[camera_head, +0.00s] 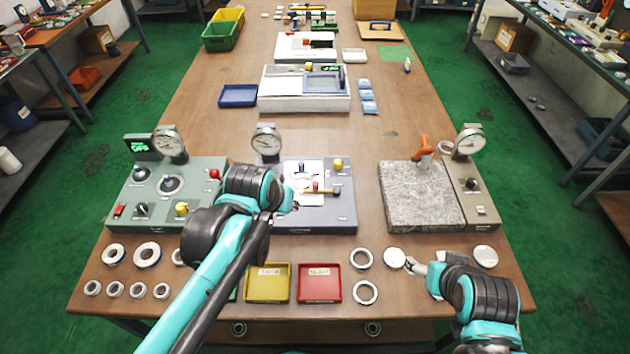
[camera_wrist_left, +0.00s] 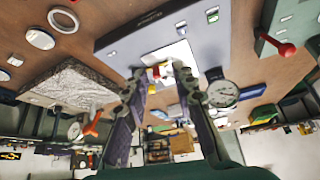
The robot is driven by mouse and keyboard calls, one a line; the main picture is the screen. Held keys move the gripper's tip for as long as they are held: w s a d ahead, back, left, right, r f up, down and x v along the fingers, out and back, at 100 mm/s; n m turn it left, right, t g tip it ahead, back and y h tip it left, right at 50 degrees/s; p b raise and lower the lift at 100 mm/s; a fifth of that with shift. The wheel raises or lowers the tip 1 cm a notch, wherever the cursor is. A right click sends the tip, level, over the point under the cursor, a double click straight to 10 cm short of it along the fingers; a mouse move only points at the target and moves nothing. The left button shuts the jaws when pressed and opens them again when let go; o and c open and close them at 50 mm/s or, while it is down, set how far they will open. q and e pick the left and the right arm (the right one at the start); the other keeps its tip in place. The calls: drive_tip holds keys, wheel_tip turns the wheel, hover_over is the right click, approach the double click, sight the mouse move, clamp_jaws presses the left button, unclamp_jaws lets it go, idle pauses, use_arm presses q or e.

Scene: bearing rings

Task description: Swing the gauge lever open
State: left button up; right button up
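The middle grey gauge station (camera_head: 340,215) carries a round dial gauge (camera_head: 266,140), a white plate, a yellow knob (camera_head: 338,164) and a small red-and-brown lever (camera_head: 325,189) lying across the plate. My left gripper (camera_head: 294,196) is over this station, just left of the lever, partly hidden by its own arm. In the left wrist view my left gripper (camera_wrist_left: 158,72) has its fingers apart, with the white plate (camera_wrist_left: 175,55) and a red part between them; contact cannot be told. My right gripper (camera_head: 411,265) is low at the front right, beside a pale disc (camera_head: 394,255); its fingers are too small to read.
A green-grey station (camera_head: 200,190) stands left and a granite block (camera_head: 420,200) with an orange handle (camera_head: 424,147) right. Yellow (camera_head: 267,283) and red (camera_head: 319,283) trays and several metal rings (camera_head: 147,254) lie along the front.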

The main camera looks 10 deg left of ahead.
use_arm(q)
drive_tip(key=w+d+f+g, duration=0.1)
drive_tip(key=w+d+f, duration=0.1)
drive_tip(key=w, duration=0.7)
approach(316, 183)
drive_tip(key=x, duration=0.3)
drive_tip(key=shift+m+g, duration=0.4)
drive_tip(key=b+x, duration=0.2)
drive_tip(key=x, duration=0.5)
drive_tip(key=shift+w+f, duration=0.1)
drive_tip(key=shift+w, duration=0.15)
clamp_jaws()
